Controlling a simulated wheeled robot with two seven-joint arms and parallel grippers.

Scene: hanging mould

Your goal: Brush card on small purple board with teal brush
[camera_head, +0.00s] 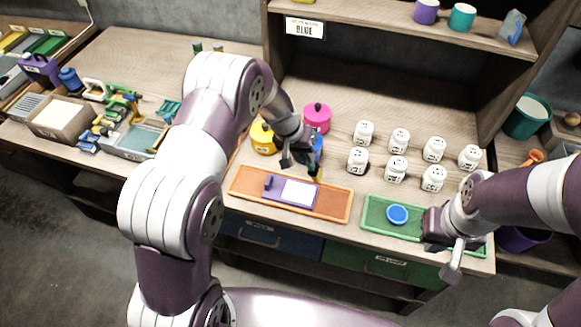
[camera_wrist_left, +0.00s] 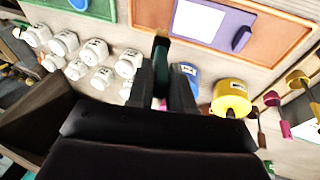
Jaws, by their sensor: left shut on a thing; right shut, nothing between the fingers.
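The small purple board (camera_head: 268,186) lies in an orange tray (camera_head: 335,207) at the front of the bench. A white card (camera_head: 298,192) lies on the board; the card (camera_wrist_left: 198,20) and board (camera_wrist_left: 232,36) also show at the top of the left wrist view. My left gripper (camera_head: 312,166) is behind the tray's back edge, shut on the teal brush (camera_wrist_left: 160,55). The brush is mostly hidden by the fingers and appears apart from the card. My right gripper (camera_head: 448,245) is shut and empty over the right part of a green tray (camera_head: 378,212).
A blue round lid (camera_head: 397,214) lies in the green tray. A yellow pot (camera_head: 263,138), a pink pot (camera_head: 317,117) and a blue pot (camera_wrist_left: 187,70) stand near my left gripper. Several white jars (camera_head: 397,169) stand to the right. A shelf (camera_head: 400,22) rises behind.

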